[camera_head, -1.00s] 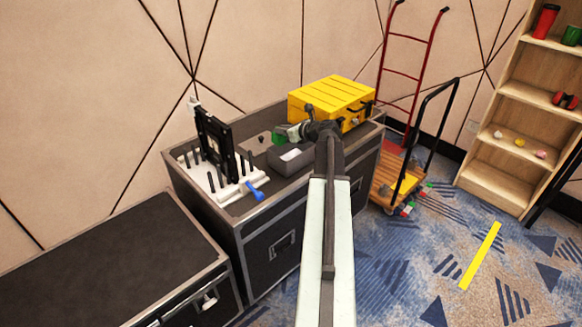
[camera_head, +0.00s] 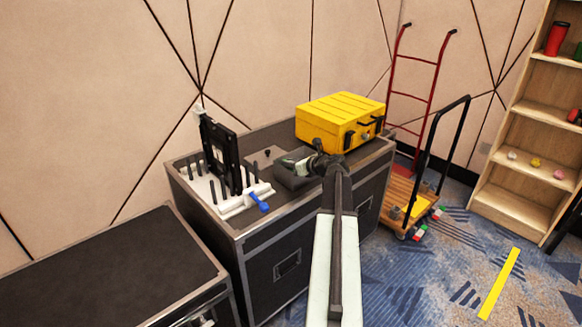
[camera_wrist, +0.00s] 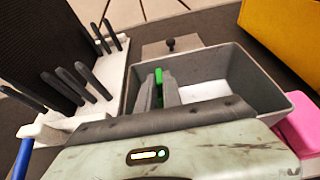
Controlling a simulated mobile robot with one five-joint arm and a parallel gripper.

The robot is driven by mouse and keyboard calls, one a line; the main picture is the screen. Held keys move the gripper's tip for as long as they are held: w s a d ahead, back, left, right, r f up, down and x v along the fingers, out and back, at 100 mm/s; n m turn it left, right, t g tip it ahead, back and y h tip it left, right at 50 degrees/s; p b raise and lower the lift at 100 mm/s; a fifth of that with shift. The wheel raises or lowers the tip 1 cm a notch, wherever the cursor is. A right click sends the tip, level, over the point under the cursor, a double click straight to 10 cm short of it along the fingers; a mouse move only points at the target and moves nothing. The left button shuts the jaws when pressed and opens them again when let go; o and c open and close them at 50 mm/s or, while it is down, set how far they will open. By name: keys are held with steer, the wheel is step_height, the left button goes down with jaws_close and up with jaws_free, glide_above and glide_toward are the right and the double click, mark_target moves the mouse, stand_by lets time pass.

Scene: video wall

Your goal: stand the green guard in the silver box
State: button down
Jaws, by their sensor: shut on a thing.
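The silver box (camera_wrist: 262,85) is a grey open-topped tray with sloping walls. It also shows on the black case in the head view (camera_head: 291,183). My gripper (camera_wrist: 157,92) is shut on the green guard (camera_wrist: 158,76), with its fingers reaching down within the left part of the box. Only a thin green strip of the guard shows between the fingers; the rest is hidden. I cannot tell whether it touches the box floor. In the head view my gripper (camera_head: 292,163) is low at the box and the guard is not clearly visible.
A white rack with black pegs (camera_head: 218,190) and a blue-handled tool (camera_head: 259,203) stand left of the box. A yellow case (camera_head: 340,120) stands behind right. A plate with a black knob (camera_wrist: 170,45) lies behind the box. Something pink (camera_wrist: 300,122) is at its right.

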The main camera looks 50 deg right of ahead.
steer(key=shift+f, duration=0.1)
steer(key=c, duration=1.9)
jaws_free()
steer(key=shift+f, duration=0.1)
steer(key=o, duration=0.4)
steer(key=shift+r, duration=0.25)
steer(key=p+v, duration=0.4)
steer(key=v, duration=0.8)
steer(key=shift+p, duration=0.3)
steer(key=shift+f, duration=0.1)
